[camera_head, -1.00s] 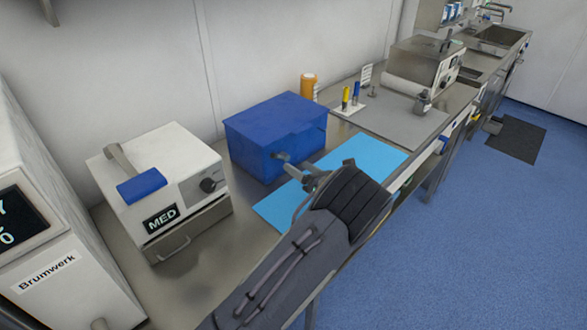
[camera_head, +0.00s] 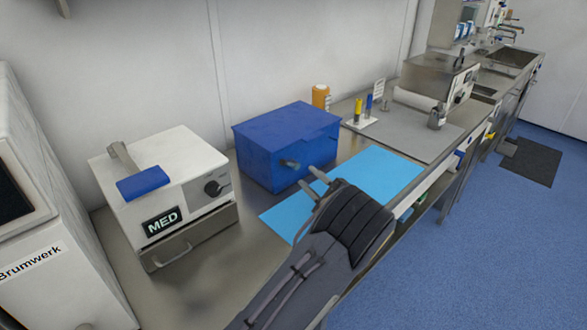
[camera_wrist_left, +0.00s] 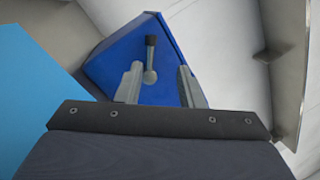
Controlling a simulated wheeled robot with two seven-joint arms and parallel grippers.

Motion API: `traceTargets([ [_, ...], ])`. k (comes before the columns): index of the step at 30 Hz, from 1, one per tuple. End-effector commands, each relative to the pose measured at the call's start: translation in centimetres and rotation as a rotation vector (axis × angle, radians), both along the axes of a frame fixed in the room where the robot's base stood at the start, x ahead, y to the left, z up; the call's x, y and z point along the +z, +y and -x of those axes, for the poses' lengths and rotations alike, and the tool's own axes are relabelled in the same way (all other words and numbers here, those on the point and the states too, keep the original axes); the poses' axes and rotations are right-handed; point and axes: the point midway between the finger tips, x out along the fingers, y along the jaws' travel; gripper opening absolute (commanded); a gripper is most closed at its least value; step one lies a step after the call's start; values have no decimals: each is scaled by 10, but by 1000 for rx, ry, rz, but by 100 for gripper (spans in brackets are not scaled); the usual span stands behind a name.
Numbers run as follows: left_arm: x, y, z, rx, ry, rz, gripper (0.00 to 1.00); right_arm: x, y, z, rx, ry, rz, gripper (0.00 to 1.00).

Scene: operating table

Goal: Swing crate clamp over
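The blue crate (camera_head: 265,135) stands on the steel worktop against the wall. Its clamp (camera_head: 290,163), a small grey lever with a dark knob, is on the front face. In the left wrist view the clamp (camera_wrist_left: 151,58) points toward the top of the picture from a round pivot on the crate (camera_wrist_left: 112,62). My left gripper (camera_head: 307,176) is in front of the crate's front face, near the clamp. In the left wrist view my left gripper (camera_wrist_left: 160,70) is open, with the lever between its fingers as seen there; contact cannot be told. My right gripper is not in view.
A blue mat (camera_head: 375,175) lies right of the crate. An orange-brown bottle (camera_head: 320,96) and a small rack with a yellow and a blue item (camera_head: 360,122) are behind on the right.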

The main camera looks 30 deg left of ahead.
Motion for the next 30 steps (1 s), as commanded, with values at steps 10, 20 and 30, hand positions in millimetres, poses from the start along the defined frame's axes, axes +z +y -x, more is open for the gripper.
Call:
traceTargets([
  [10,-4,48,-17,4,-1,0,34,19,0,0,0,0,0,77],
  [20,0,69,-25,1,-1,0,34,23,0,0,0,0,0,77],
  [30,0,69,-25,1,0,0,18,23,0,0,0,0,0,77],
])
